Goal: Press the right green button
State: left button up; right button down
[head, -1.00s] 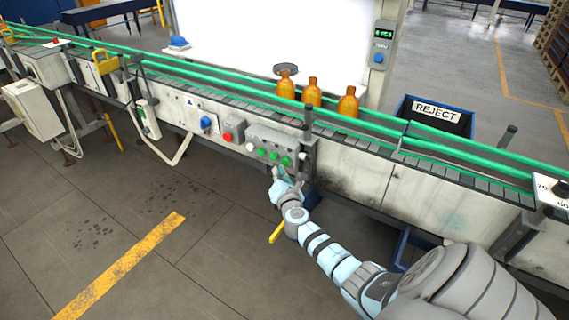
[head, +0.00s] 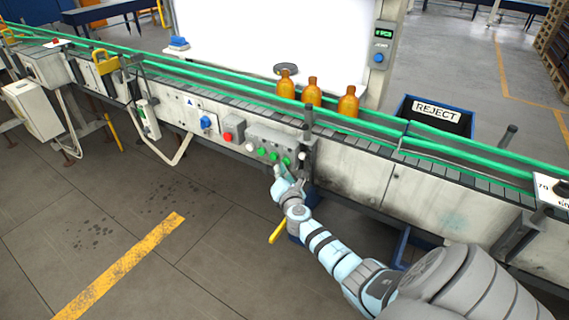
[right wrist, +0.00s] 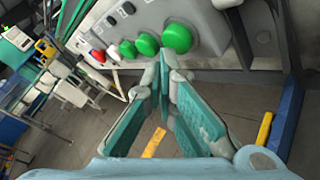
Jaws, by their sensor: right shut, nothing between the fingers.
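The right green button (head: 286,161) is the rightmost of the row of green buttons on the grey control box (head: 258,135) at the conveyor's front. It also shows in the right wrist view (right wrist: 177,37) as the largest green cap. My right gripper (head: 279,169) is just below and in front of the box, near that button. In the right wrist view its fingertips (right wrist: 172,70) are together, empty, and sit just below the button in the picture. I cannot tell a touch; a gap shows between tips and cap. My left gripper is not in view.
Two other green buttons (head: 268,154) and a white one (head: 250,147) sit left of it, with a red button (head: 227,136) further left. Several amber bottles (head: 312,92) stand on the conveyor (head: 420,160). A reject bin (head: 437,113) is behind. Floor in front is open.

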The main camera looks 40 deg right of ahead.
jog(key=shift+w+d, duration=0.15)
jog(key=shift+d, duration=0.3)
dwell(0.4)
jog(key=shift+a, duration=0.15)
jog(key=shift+s+a, duration=0.25)
jog(key=shift+a, duration=0.45)
jog(key=shift+s+a+p, duration=0.2)
jog(key=shift+s+a, duration=0.05)
jog(key=shift+a, duration=0.55)
jog(key=shift+s+a+p, duration=0.25)
jog(key=shift+a, duration=0.55)
jog(key=shift+s+a+p, duration=0.2)
jog(key=shift+s+a, duration=0.05)
jog(key=shift+a, duration=0.55)
